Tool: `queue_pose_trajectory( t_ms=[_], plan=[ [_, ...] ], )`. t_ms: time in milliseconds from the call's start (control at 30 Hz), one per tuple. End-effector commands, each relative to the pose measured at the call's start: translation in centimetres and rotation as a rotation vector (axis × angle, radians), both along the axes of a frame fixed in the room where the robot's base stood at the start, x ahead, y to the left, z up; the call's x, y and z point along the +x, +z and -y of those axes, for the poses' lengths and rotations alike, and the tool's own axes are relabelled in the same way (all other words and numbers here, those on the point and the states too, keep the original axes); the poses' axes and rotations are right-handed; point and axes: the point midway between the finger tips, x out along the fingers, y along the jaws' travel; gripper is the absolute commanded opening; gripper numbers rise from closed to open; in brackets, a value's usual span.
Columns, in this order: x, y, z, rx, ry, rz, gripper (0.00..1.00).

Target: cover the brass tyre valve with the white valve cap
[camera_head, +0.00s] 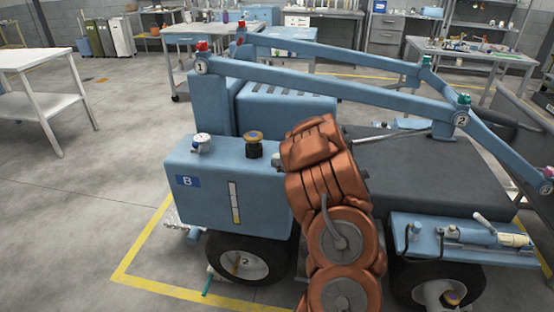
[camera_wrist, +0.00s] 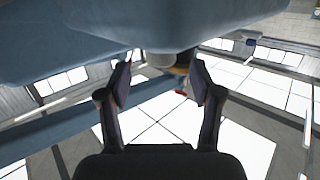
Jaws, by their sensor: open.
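My gripper (camera_wrist: 160,76) is open in the wrist view, with its two dark fingers apart. In the head view it is hidden behind my copper-coloured arm. A pale rounded thing (camera_wrist: 160,60) and a brownish-yellow thing (camera_wrist: 184,60) show between and beyond the fingertips; I cannot tell whether either is held. The front wheel's white hub (camera_head: 250,266) carries a small brass-brown piece (camera_head: 236,263), which may be the tyre valve. The other wheel hub also has a brownish piece (camera_head: 452,298). I cannot make out the white valve cap for certain.
The blue tank (camera_head: 190,178) carries a white gauge (camera_head: 201,142) and a black-and-brass cap (camera_head: 254,146). Blue lift beams (camera_head: 310,84) slant above the cart. A yellow floor line (camera_head: 150,240) runs around it. Open floor lies at the left.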

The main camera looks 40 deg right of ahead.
Motion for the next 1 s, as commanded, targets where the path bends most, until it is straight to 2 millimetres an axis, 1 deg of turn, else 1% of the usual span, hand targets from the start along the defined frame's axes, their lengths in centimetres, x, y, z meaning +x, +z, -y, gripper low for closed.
queue_pose_trajectory(
  t_ms=[333,433,633,667,1000],
  plan=[
    [3.8,-0.8,0.5,0.000,0.002,-0.001,0.65],
    [4.3,-0.9,0.7,0.000,0.001,-0.001,0.65],
    [4.3,-1.0,0.7,0.001,0.000,-0.001,0.65],
    [4.3,-1.0,0.7,0.001,0.000,-0.001,0.63],
    [4.3,-1.0,0.7,0.001,0.000,-0.002,0.27]
  ],
)
